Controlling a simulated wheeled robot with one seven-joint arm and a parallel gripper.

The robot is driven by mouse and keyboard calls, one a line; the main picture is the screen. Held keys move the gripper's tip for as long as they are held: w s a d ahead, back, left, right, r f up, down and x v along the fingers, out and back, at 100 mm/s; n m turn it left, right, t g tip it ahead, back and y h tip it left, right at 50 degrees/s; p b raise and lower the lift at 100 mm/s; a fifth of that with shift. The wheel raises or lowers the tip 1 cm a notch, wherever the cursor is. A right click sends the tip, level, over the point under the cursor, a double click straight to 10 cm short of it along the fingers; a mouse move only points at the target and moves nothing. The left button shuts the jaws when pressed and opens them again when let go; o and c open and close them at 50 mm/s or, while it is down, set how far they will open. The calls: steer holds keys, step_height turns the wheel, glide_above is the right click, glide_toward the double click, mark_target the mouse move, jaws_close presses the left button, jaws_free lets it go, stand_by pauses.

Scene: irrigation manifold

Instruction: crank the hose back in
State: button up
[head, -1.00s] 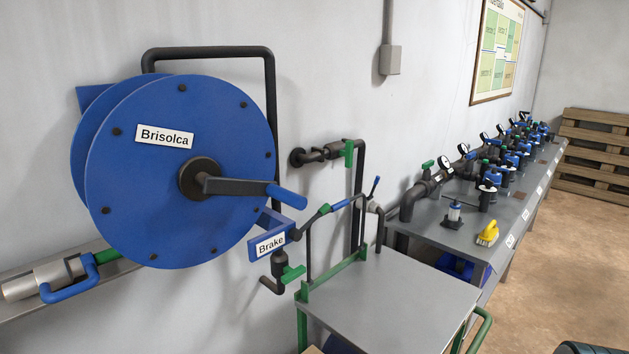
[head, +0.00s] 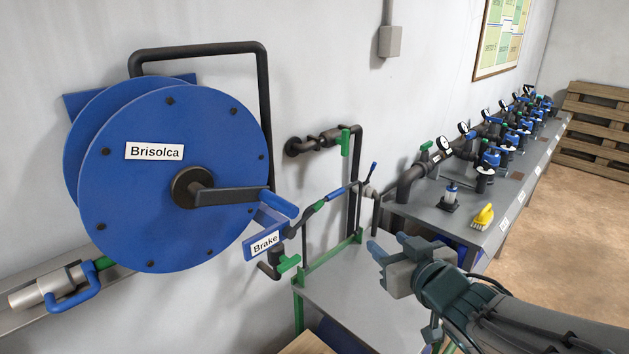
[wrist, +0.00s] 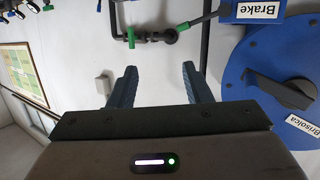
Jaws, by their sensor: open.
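The blue hose reel (head: 160,215) labelled Brisolca is mounted on the wall at left in the head view. Its dark crank arm (head: 232,196) points right from the hub and ends in a blue handle (head: 279,204). A blue plate labelled Brake (head: 265,243) sits just below the handle. My gripper (head: 372,250) is open and empty, to the right of the handle and apart from it. In the wrist view, the fingers (wrist: 160,85) are spread. The reel (wrist: 280,75) with its crank arm (wrist: 278,90) shows at the right there, cut off by the frame edge.
A grey-topped cart (head: 345,300) with green frame stands below my gripper. Pipes with green valve handles (head: 345,142) run along the wall between reel and bench. A long grey bench (head: 430,212) with valves, gauges and a yellow brush (head: 483,216) extends right.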

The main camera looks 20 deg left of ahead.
mark_target(278, 202)
steer(key=s+a+r+n+g+y+p, duration=0.2)
steer(key=s+a+r+n+g+y, duration=0.25)
steer(key=s+a+y, duration=0.35)
steer(key=shift+h, duration=0.4)
steer(key=x, duration=0.5)
steer(key=p+x, duration=0.1)
steer(key=x, duration=0.4)
steer(key=w+p+x, duration=0.1)
steer(key=x, duration=0.4)
steer(key=shift+w+d+r, duration=0.1)
steer(key=shift+d+r, duration=0.1)
steer(key=shift+r, duration=0.2)
jaws_close()
steer(key=r+n+b, duration=0.1)
steer(key=r+n, duration=0.1)
steer(key=r+n+b, duration=0.1)
steer(key=shift+w+d+r+b, duration=0.1)
steer(key=shift+w+d+b, duration=0.05)
steer(key=shift+w+b, duration=0.15)
steer(key=shift+r+n, duration=0.55)
steer(key=shift+n, duration=0.1)
